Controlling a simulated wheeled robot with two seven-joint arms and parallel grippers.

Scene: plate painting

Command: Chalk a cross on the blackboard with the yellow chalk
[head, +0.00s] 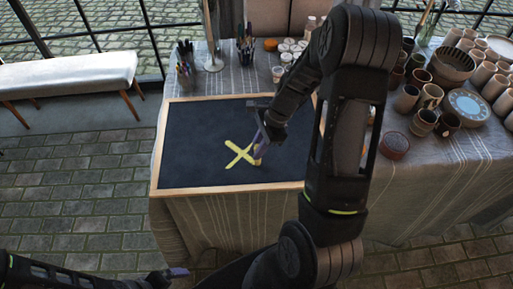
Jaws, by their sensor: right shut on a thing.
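The blackboard (200,133) lies flat on the table in a light wooden frame. A yellow cross (240,153) of two crossing strokes is drawn on it, right of its middle. My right gripper (259,150) points down over the board at the cross's right side. It is shut on the yellow chalk (257,161), of which only a small lower bit shows at the end of a stroke. I cannot tell whether the chalk touches the board. My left gripper (178,271) is low at the bottom edge, in front of the table, and its fingers are too small to read.
Behind the board stand pen holders (246,51) and small paint pots (290,47). Clay cups and bowls (425,95) crowd the table's right side, with a blue plate (467,106). A white bench (65,77) stands left. The board's left half is clear.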

